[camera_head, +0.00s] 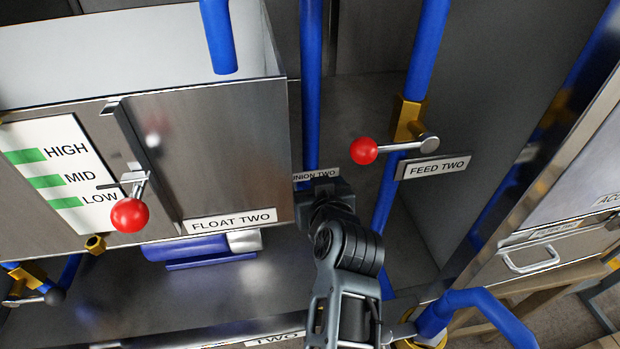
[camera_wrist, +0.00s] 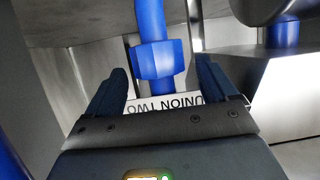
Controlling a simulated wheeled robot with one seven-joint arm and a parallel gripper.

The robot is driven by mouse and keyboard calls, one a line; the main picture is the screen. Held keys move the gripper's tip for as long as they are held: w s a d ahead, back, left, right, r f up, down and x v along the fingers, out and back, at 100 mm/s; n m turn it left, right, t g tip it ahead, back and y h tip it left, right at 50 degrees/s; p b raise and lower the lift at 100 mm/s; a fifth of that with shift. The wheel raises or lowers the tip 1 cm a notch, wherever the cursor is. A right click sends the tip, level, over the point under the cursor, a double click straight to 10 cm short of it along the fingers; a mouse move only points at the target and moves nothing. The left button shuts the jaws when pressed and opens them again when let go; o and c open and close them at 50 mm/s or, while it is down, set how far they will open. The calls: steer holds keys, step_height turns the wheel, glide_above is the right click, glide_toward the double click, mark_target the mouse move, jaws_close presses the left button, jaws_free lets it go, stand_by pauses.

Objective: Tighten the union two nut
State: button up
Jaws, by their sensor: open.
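The union two nut is a blue hexagonal nut (camera_wrist: 158,60) on a vertical blue pipe (camera_wrist: 150,18) in the wrist view. The white UNION TWO label (camera_wrist: 168,103) shows upside down just below it, between my fingers. My gripper (camera_wrist: 162,80) is open, with one dark finger on each side of the pipe line. The nut appears between and slightly beyond the fingertips; I cannot tell whether they touch it. In the head view my gripper (camera_head: 322,190) is by the UNION TWO label (camera_head: 317,174), and my arm hides the nut there.
The steel FLOAT TWO tank (camera_head: 225,150) stands close to the left, with a red-knobbed float lever (camera_head: 129,215). To the right is the FEED TWO valve with a red knob (camera_head: 364,151) on another blue pipe (camera_head: 426,45). A steel side wall (camera_head: 490,90) bounds the right.

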steer(key=shift+v, duration=1.7)
